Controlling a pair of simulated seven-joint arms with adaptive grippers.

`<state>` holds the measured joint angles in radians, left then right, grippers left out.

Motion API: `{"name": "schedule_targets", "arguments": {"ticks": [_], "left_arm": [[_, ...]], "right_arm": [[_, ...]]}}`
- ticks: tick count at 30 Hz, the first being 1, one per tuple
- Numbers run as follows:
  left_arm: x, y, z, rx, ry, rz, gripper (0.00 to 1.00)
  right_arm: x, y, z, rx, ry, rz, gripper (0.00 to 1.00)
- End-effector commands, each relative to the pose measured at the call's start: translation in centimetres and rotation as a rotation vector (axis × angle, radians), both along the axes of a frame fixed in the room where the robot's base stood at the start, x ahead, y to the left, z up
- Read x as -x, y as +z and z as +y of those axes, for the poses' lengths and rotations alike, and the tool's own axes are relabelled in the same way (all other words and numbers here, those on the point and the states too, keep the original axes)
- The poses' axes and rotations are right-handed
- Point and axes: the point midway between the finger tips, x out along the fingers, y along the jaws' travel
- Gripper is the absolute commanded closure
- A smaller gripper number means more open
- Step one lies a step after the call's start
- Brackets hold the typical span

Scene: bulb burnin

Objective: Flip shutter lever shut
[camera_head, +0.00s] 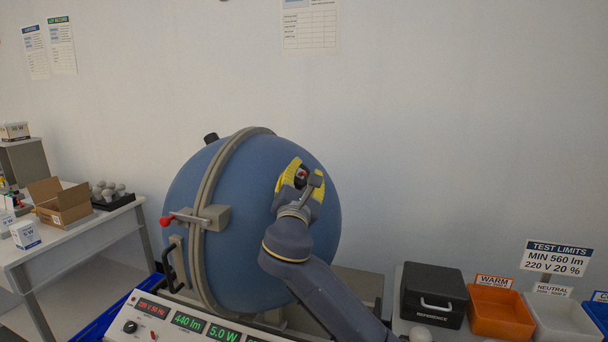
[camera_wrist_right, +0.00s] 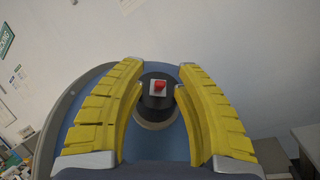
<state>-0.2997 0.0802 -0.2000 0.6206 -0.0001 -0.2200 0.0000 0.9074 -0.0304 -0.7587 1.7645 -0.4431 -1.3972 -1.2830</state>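A large blue sphere (camera_head: 255,240) with a grey seam band stands behind a control panel. My right gripper (camera_head: 298,172) has yellow fingers and is at the sphere's upper right. In the right wrist view its fingers (camera_wrist_right: 160,68) are apart, on either side of a black round fitting (camera_wrist_right: 157,101) on the sphere. A small red knob (camera_wrist_right: 159,85) on a pale square plate sits on that fitting, with gaps to both fingers. In the head view a lever with a red ball end (camera_head: 167,220) sticks out left from a grey block on the seam. My left gripper is not in view.
The control panel (camera_head: 150,320) shows lit readouts below the sphere. A black case (camera_head: 433,290), an orange bin (camera_head: 500,312) and a white bin (camera_head: 562,318) are at the right. A left table (camera_head: 75,243) holds boxes and bulbs.

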Motion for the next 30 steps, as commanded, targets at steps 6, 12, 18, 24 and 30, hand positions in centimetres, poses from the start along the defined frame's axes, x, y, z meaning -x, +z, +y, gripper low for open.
{"name": "schedule_targets", "arguments": {"ticks": [6, 12, 18, 24, 30], "left_arm": [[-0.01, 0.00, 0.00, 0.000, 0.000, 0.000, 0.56], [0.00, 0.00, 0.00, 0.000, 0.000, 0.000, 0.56], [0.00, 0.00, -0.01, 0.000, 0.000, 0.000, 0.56], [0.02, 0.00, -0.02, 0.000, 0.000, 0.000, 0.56], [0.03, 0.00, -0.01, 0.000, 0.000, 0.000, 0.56]], "right_arm": [[0.02, -0.01, 0.01, 0.000, 0.000, 0.000, 0.96], [0.03, -0.01, 0.02, 0.000, 0.000, 0.000, 1.00], [0.02, 0.00, 0.01, 0.000, 0.000, 0.000, 1.00], [0.02, 0.12, -0.03, 0.001, 0.013, 0.019, 1.00], [-0.07, 0.30, -0.16, 0.002, 0.036, 0.055, 1.00]]}}
